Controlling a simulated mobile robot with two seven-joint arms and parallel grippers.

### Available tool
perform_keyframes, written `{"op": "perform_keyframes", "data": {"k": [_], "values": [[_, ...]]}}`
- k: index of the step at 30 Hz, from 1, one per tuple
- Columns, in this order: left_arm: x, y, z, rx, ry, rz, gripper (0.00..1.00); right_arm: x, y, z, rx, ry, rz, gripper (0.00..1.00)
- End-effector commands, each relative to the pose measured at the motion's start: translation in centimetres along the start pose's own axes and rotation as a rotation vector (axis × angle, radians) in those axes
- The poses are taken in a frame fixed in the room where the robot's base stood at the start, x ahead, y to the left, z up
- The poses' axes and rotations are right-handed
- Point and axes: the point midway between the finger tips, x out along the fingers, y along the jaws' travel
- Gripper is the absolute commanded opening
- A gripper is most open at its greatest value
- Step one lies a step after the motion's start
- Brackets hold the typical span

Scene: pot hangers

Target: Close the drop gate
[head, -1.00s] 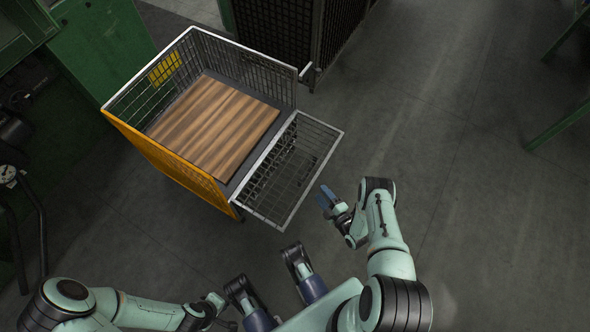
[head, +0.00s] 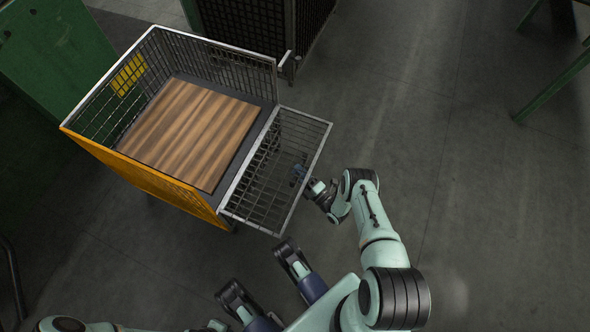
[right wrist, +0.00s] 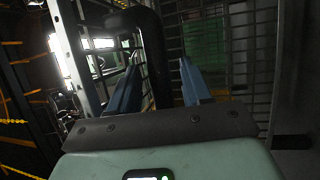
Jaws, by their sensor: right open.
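The drop gate (head: 262,182) is a grey wire-mesh panel with a light metal frame, folded out and down from the open right side of the cart (head: 160,183). My left gripper (head: 216,325) is mostly cut off at the bottom edge.
A wood-striped board (head: 190,133) lies in the cart. A dark mesh cage (head: 262,25) stands behind it. Green frames (head: 555,80) are at the upper right and a green panel (head: 60,50) at the upper left.

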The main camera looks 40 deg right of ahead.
Motion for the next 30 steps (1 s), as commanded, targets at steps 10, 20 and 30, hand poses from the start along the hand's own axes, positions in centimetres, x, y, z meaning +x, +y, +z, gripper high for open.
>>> {"op": "perform_keyframes", "data": {"k": [10, 20, 30], "values": [[0.6, -0.8, 1.0, -0.012, -0.037, -0.017, 0.00, 2.2, 0.0, 0.0, 0.001, 0.000, 0.000, 0.48], [0.6, -0.8, 0.9, -0.011, -0.037, -0.016, 0.00, 2.1, 0.0, 0.0, 0.001, 0.000, 0.000, 0.00], [0.1, -0.3, 0.4, -0.004, -0.014, -0.006, 0.00, 2.1, 0.4, 0.0, 0.001, 0.000, 0.000, 0.00]]}}
